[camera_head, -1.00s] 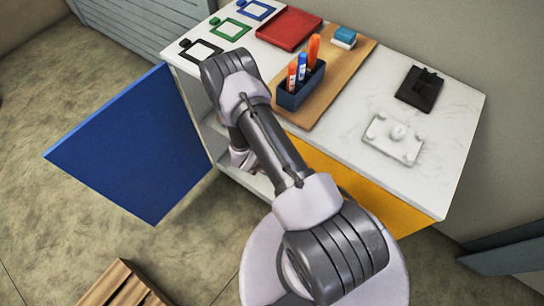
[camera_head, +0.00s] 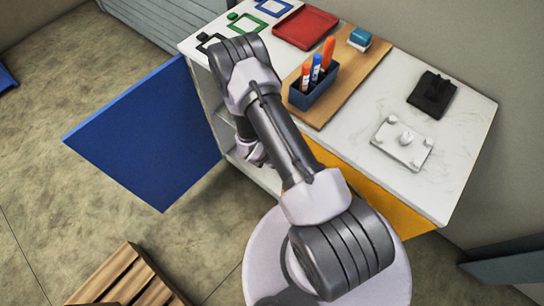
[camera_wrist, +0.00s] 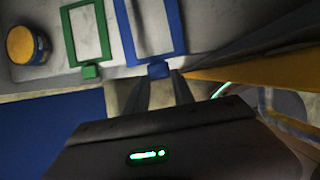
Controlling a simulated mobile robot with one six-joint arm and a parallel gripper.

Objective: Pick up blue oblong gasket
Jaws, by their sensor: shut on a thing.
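The blue oblong gasket (camera_wrist: 125,40) is a blue rectangular frame with a small tab, at the top middle of the wrist view. It lies over a pale shelf surface. My gripper (camera_wrist: 162,76) is shut on its blue tab, a finger on each side. I cannot tell whether the frame still touches the shelf. In the head view, my gripper (camera_head: 252,152) shows only partly, within the open cabinet front, and the held gasket is hidden there.
A green frame (camera_wrist: 105,38) lies close left of the blue one, with a yellow-and-blue round object (camera_wrist: 24,45) beyond it. A blue door (camera_head: 145,135) stands open left of the cabinet. The cabinet top (camera_head: 360,95) holds a pen holder (camera_head: 313,88) and a red tray (camera_head: 305,27).

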